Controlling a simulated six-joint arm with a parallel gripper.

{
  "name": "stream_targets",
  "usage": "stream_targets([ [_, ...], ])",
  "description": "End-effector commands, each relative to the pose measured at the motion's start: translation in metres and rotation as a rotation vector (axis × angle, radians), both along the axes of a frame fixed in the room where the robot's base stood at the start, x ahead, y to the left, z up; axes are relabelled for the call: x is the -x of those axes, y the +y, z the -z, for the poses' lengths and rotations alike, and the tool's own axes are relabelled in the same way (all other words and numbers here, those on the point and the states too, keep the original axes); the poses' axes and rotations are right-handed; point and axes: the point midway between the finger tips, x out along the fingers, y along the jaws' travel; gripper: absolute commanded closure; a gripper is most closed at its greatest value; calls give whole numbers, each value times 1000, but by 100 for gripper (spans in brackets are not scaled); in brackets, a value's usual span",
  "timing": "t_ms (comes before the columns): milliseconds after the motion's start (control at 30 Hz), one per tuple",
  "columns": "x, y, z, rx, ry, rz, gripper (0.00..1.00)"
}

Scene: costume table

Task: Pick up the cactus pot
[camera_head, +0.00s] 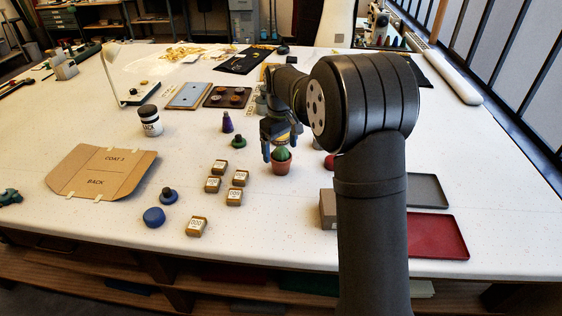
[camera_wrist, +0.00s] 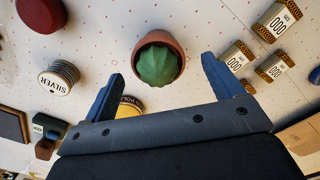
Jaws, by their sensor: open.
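The cactus pot is a small terracotta pot with a round green cactus (camera_head: 281,157) on the white table, just below and in front of my gripper in the head view. In the wrist view the cactus (camera_wrist: 158,66) sits upright in its pot, beyond the fingertips and roughly midway between them. My gripper (camera_wrist: 163,68) has its two blue fingers spread apart with nothing between them. In the head view my gripper (camera_head: 280,148) is partly hidden by my own arm, and the fingers hang close to the cactus.
Small labelled boxes (camera_head: 213,184) stand left of the pot. A red round object (camera_wrist: 42,14) and a jar marked SILVER (camera_wrist: 58,78) lie on its other side. A yellow-lidded jar (camera_wrist: 130,106) is near the left finger. A red tray (camera_head: 436,236) is at the right.

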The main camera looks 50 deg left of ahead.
Motion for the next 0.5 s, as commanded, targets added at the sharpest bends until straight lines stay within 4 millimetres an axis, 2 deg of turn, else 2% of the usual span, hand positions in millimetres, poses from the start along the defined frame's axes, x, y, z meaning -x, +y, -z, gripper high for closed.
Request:
stream_targets([
  [233,-2,0,37,2,1,0,14],
  [500,-2,0,45,0,0,0,14],
])
